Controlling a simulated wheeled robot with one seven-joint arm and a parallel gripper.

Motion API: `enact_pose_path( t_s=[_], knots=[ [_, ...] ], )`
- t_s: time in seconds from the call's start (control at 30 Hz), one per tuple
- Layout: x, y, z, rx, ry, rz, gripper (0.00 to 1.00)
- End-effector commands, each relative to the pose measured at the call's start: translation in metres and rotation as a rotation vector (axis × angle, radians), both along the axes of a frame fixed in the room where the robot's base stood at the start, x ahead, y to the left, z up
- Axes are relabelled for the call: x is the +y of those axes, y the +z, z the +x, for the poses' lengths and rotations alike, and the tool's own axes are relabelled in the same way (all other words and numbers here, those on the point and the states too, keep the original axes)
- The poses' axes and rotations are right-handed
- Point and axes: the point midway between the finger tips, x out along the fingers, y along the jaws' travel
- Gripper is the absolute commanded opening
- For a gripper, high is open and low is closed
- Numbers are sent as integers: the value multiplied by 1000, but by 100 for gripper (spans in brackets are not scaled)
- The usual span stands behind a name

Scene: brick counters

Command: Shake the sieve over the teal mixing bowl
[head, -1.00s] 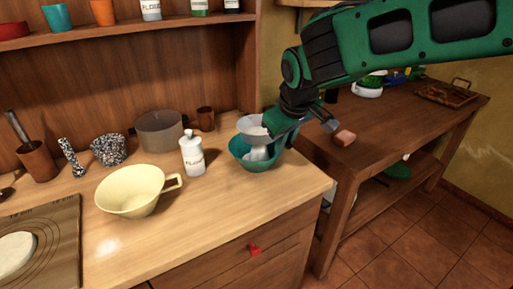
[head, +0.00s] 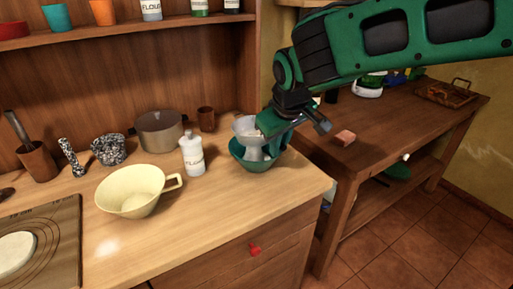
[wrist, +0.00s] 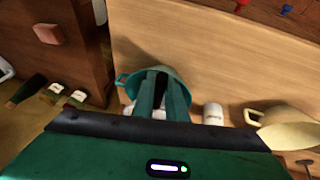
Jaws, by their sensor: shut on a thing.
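The teal mixing bowl (head: 262,161) stands near the right end of the wooden counter. A pale grey sieve (head: 245,129) is held just above it, tilted, with something whitish showing between sieve and bowl. My gripper (head: 268,124) is shut on the sieve, above the bowl's rim. In the wrist view my fingers (wrist: 163,92) reach over the teal bowl (wrist: 180,80) and hide much of it. The sieve is largely hidden there behind the fingers.
A white bottle (head: 192,155) stands left of the bowl, with a cream bowl (head: 130,193) with a handle beyond it. A grey pot (head: 160,133) and a brown cup (head: 206,119) stand behind. A wooden side table (head: 390,125) with a pinkish block (head: 345,137) is at right.

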Motion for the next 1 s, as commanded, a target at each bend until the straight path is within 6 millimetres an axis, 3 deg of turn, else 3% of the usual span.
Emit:
enact_pose_path(
  t_s=[0.2,0.53,0.83,1.0],
  knots=[
    [-19,0,12,0,-1,0,0],
    [5,0,-4,-1,-1,1,0],
    [-18,0,12,0,-2,0,0],
    [-9,0,6,0,2,0,0]
  ],
)
